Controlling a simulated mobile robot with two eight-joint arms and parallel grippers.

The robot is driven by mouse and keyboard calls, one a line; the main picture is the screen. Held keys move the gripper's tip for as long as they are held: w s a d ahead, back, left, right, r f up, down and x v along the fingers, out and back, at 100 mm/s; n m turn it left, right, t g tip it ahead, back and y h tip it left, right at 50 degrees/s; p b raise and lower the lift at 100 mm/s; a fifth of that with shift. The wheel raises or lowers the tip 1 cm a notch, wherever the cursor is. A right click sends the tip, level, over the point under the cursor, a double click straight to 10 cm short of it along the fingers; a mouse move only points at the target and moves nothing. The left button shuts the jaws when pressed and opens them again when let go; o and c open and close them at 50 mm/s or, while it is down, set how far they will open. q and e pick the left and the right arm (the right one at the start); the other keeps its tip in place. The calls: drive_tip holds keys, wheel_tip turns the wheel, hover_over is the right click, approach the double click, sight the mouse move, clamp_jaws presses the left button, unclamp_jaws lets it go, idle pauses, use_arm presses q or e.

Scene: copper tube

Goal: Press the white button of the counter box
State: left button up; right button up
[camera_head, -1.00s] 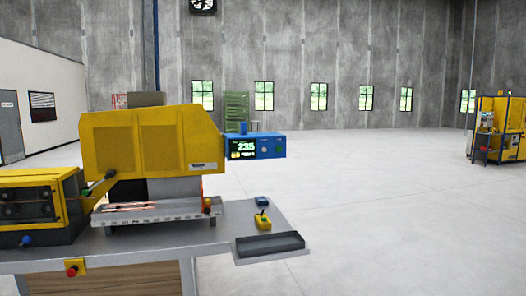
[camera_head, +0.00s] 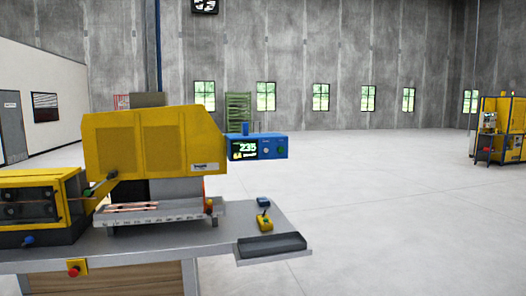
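The blue counter box (camera_head: 257,147) juts out from the right side of the yellow machine (camera_head: 150,142). Its dark display (camera_head: 244,149) shows the digits 235. On the box's face, right of the display, is a small pale white button (camera_head: 266,151). A green button (camera_head: 280,150) sits to the right of it. Neither of my grippers shows in the head view.
A grey workbench (camera_head: 225,235) carries the machine, copper tubes (camera_head: 132,208) on a tray, a small yellow control with a lever (camera_head: 264,222) and a dark tray (camera_head: 271,245) at its right edge. The floor (camera_head: 400,220) to the right is clear.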

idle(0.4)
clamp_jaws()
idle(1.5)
